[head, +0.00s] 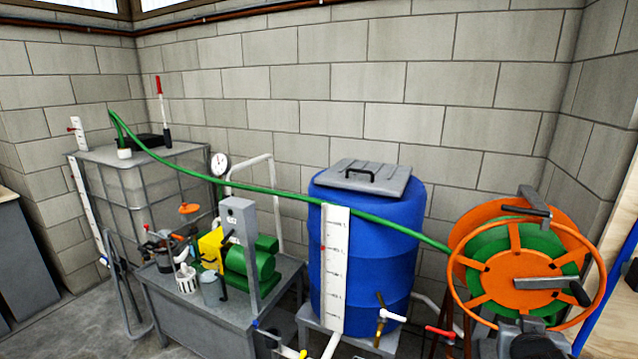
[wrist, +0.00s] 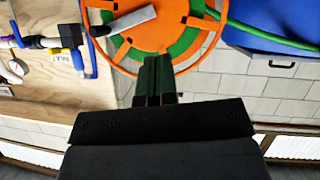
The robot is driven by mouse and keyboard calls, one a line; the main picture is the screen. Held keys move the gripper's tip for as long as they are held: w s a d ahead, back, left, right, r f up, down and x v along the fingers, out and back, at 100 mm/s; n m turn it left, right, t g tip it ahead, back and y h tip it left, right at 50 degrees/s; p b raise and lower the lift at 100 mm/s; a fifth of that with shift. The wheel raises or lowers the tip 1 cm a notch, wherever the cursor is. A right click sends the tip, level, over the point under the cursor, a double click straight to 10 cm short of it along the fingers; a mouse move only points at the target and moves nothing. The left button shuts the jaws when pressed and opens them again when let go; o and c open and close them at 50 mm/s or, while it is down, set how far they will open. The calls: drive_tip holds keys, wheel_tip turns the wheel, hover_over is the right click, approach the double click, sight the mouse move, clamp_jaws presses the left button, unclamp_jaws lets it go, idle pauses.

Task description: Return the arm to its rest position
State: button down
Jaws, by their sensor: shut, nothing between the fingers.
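My gripper (wrist: 154,62) shows in the wrist view, its two dark fingers together and nothing between them. The fingers point toward the orange hose reel (wrist: 165,22), which lies behind them in that view. I cannot tell the gap between the fingertips and the reel. In the head view the orange and green reel (head: 515,262) stands at the right. A dark shape at the bottom edge in front of it appears to be part of my arm; no fingers can be made out there.
A blue barrel (head: 368,255) with a grey lid (head: 365,177) stands left of the reel. A green hose (head: 270,193) runs from the reel across it to a caged tank (head: 150,185). A bench (head: 185,310) carries a green pump (head: 250,265). A block wall closes the back.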

drive_tip(key=s+a+f+n+g+y, duration=0.1)
drive_tip(key=a+g+y, duration=0.1)
drive_tip(key=a, duration=0.5)
drive_tip(key=s+a+f+n+g+y, duration=0.1)
drive_tip(key=s+a+n+g+y, duration=0.1)
drive_tip(key=a, duration=0.5)
drive_tip(key=s+a+f+n+g+y+p, duration=0.1)
drive_tip(key=s+a+f+g+y, duration=0.1)
drive_tip(key=a, duration=0.5)
drive_tip(key=shift+s+a+g+y, duration=0.25)
drive_tip(key=shift+g+y, duration=0.25)
drive_tip(key=shift+g, duration=0.2)
